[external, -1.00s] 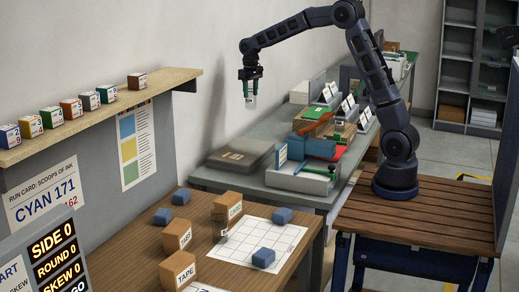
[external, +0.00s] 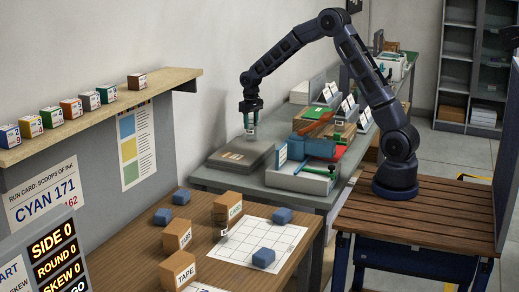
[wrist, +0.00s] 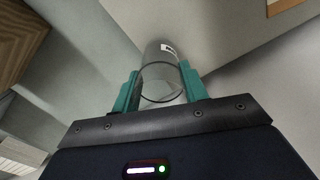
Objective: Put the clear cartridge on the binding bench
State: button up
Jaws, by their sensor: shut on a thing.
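My gripper (external: 251,106) points down with its teal fingers shut on the clear cartridge (external: 251,121), a see-through cylinder with a small white label. In the wrist view the cartridge (wrist: 161,58) sits between both fingers (wrist: 160,88). The grey bench (external: 212,177) by the wall, which I take as the binding bench, is below. The cartridge hangs over its left part, above and just behind a flat dark grey box (external: 240,154). It appears clear of the box and the bench top, though the exact gap is hard to tell.
Books, white-tagged stands and a white tray (external: 300,180) with a green-handled tool crowd the bench's right side. In front, a wooden table (external: 150,232) holds cardboard boxes (external: 178,270), blue blocks and a white grid sheet. A shelf (external: 100,108) with small cubes runs along the left wall.

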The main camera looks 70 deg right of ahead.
aim_at(251, 132)
jog(key=shift+f, duration=2.4)
jog(key=shift+f, duration=0.1)
jog(key=o, duration=1.3)
notch_tip(251, 132, up, 12)
jog(key=s+a+r+n+t, duration=0.1)
jog(key=s+a+r, duration=0.4)
jog(key=s+r, duration=0.55)
jog(key=s+a+r+n+t, duration=0.1)
jog(key=s+a+r, duration=0.15)
jog(key=s, duration=0.55)
jog(key=s+a+r+n+t, duration=0.15)
jog(key=s+r, duration=0.25)
jog(key=s, duration=0.4)
jog(key=s+a+r, duration=0.3)
jog(key=s, duration=0.4)
jog(key=shift+n+t, duration=0.55)
jog(key=s+f, duration=0.1)
jog(key=s, duration=0.3)
jog(key=s+a+f, duration=0.1)
jog(key=s, duration=0.4)
jog(key=s+a+f, duration=0.1)
jog(key=s, duration=0.3)
jog(key=shift+s+a+f, duration=0.2)
jog(key=shift+s, duration=0.15)
